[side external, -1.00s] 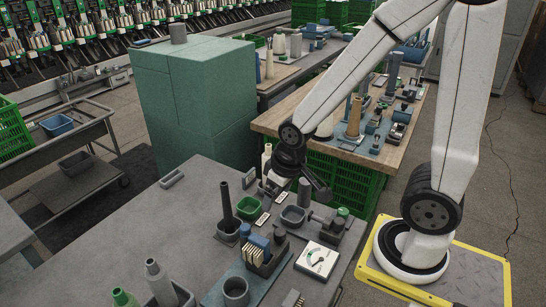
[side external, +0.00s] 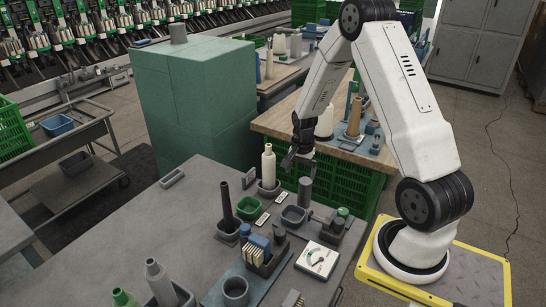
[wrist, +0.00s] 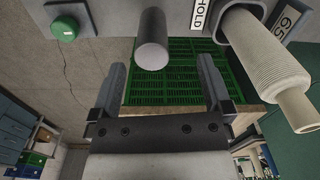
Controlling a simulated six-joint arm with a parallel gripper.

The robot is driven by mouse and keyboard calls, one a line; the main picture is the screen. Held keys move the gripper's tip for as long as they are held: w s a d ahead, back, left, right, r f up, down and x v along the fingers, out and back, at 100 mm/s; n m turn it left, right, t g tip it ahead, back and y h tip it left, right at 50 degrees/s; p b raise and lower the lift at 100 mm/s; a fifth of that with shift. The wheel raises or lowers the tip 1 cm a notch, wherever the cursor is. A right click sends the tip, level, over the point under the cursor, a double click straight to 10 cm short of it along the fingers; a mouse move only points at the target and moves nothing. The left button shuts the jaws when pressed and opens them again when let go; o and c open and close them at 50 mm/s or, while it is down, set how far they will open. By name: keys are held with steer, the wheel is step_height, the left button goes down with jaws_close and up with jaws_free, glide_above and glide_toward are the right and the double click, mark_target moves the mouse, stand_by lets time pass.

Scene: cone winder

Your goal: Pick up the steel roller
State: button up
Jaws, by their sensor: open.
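The steel roller (side external: 304,192) is a plain grey cylinder standing upright on the near grey table, close to its right edge. It also shows in the wrist view (wrist: 152,40), at the top, ahead of the fingertips and between their lines. My gripper (side external: 299,165) is open and empty. It is above and behind the roller in the side view, apart from it. Both fingers show in the wrist view (wrist: 162,66), with nothing between their tips.
A cream yarn cone (side external: 268,166) stands left of the roller, and a green button (side external: 343,212) is to its right. A green tray (side external: 248,208), a dark spindle (side external: 227,205) and a dial gauge (side external: 318,258) are nearby. Green crates (side external: 340,185) sit below the wooden bench behind.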

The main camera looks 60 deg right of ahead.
mark_target(305, 190)
steer(key=d+f, duration=0.1)
steer(key=d+m, duration=0.1)
steer(key=shift+s+d+f+m, duration=0.3)
steer(key=shift+s+f, duration=0.05)
steer(key=shift+s, duration=0.05)
steer(key=shift+f, duration=1.3)
steer(key=shift+f, duration=0.1)
steer(key=shift+a+f, duration=0.1)
steer(key=shift+f, duration=2.45)
jaws_close()
